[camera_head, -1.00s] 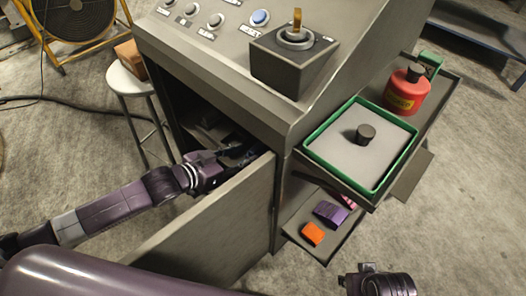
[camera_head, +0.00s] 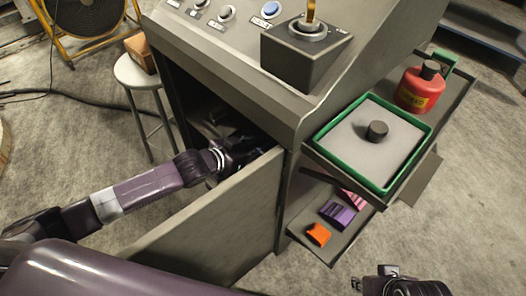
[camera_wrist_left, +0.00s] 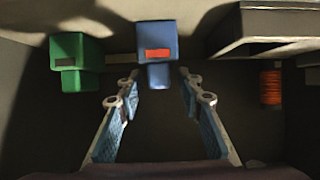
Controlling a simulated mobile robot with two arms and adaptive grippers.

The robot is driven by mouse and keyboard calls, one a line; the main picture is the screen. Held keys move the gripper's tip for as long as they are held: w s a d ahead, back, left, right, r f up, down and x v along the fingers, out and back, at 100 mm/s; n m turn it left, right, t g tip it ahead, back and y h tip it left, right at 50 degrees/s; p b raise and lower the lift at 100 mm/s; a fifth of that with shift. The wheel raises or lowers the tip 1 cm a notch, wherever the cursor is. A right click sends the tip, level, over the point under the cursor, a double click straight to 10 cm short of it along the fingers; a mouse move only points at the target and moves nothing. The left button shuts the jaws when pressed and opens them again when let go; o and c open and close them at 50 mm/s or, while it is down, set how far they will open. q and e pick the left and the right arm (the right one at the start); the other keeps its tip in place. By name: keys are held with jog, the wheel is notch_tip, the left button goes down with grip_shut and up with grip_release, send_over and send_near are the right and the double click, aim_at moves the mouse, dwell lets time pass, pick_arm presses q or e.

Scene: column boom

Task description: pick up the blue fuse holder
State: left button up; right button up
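The blue fuse holder (camera_wrist_left: 157,42), a blue block with a red-orange patch on its front, hangs or is mounted at the top centre of the left wrist view. My left gripper (camera_wrist_left: 158,80) is open, its two fingers either side of the holder's narrower lower part, with gaps visible. I cannot tell whether the fingertips reach it in depth. In the head view my left arm enters the dark cabinet opening, and the left gripper (camera_head: 238,142) is mostly hidden in shadow there. The holder is not visible in the head view. My right gripper (camera_head: 390,282) is partly in view at the bottom right.
A green block (camera_wrist_left: 78,60) sits left of the blue one; an orange ribbed piece (camera_wrist_left: 271,87) is at right. The open cabinet door (camera_head: 215,220) stands beside my left arm. A green-rimmed tray (camera_head: 321,142) and red canister (camera_head: 419,88) are on the right.

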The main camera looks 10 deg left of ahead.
pick_arm(q)
grip_shut()
dwell(0.4)
